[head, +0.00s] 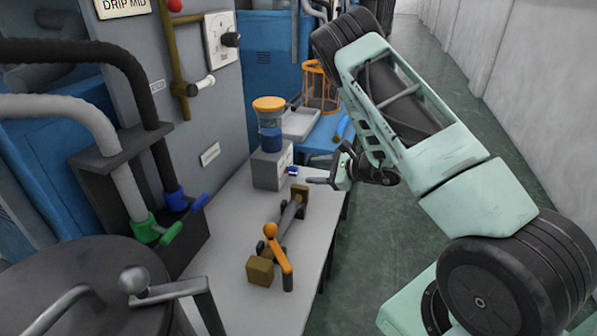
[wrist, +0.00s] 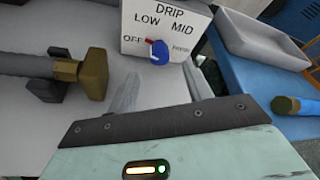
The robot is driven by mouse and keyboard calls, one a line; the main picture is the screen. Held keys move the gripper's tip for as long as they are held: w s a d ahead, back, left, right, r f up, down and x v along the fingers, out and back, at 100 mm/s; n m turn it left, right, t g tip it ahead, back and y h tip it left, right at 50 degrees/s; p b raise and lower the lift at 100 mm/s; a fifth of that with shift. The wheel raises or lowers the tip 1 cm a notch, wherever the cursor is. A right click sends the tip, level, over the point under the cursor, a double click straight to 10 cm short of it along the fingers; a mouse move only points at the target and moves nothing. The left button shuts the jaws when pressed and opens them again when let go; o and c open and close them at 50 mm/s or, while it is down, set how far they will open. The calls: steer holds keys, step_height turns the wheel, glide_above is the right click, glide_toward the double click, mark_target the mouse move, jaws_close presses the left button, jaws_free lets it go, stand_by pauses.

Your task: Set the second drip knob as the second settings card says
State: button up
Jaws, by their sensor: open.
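The drip knob (wrist: 159,55) is blue with a red mark, on the front of a light box (wrist: 165,22) lettered DRIP, OFF, LOW, MID and a blurred fourth word. The red mark sits at the knob's upper left, toward OFF and LOW; its exact setting is hard to tell. In the head view the knob (head: 293,170) is a small blue spot on the box (head: 268,167). A card (head: 124,6) at the top edge reads DRIP MID. My gripper (wrist: 160,88) is open and empty, its fingers pointing at the knob, which lies ahead between them, apparently apart.
A blue jar with an orange lid (head: 269,122) tops the box. An orange-handled valve on a pipe (head: 280,240) lies on the grey table (head: 225,215), left of my gripper. A white tray (head: 300,124) and blue bench (head: 322,139) stand behind. The right floor is clear.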

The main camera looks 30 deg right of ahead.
mark_target(297, 171)
steer(key=x, duration=0.6)
steer(key=shift+w+a, duration=0.15)
steer(key=shift+w, duration=0.1)
steer(key=c, duration=1)
